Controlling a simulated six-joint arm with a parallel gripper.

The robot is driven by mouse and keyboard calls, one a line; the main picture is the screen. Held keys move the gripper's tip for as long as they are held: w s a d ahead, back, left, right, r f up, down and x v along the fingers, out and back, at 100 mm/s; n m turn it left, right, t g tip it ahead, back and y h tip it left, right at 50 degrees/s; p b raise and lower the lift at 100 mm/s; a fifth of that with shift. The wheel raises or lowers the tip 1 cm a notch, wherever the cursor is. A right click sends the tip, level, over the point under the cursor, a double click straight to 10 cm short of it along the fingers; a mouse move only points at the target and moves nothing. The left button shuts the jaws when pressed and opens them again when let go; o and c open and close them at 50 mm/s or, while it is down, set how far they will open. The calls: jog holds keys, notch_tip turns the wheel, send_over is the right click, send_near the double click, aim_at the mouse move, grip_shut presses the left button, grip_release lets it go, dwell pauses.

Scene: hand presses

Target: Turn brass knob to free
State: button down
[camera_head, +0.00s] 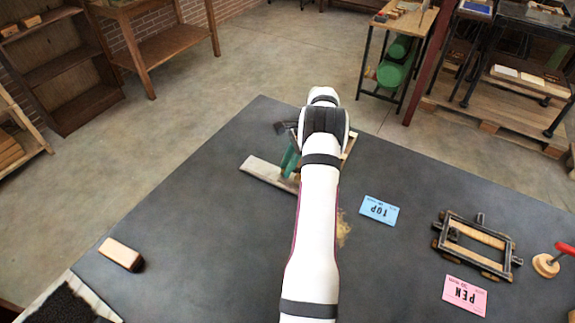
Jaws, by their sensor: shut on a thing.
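My white arm reaches up the middle of the picture and covers most of the spot where it is working. My gripper is hidden behind the arm, so its fingers cannot be seen. A teal press (290,160) shows in part at the left of the arm, with dark metal parts at its top. It stands on a pale flat base (262,171) on the dark table. The brass knob cannot be made out; the arm may be covering it.
The dark table (200,220) carries a wooden block (121,254) at left, a blue card (379,210) and pink card (465,294), a wood-and-metal frame (476,245) and a red-handled tool (546,264) at right. The table's left middle is clear.

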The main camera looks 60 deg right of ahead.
jog(key=c, duration=0.7)
grip_release()
jog(key=v, duration=1.5)
jog(key=shift+s+d+r, duration=0.15)
jog(key=shift+d+r, duration=0.05)
jog(key=shift+r, duration=0.15)
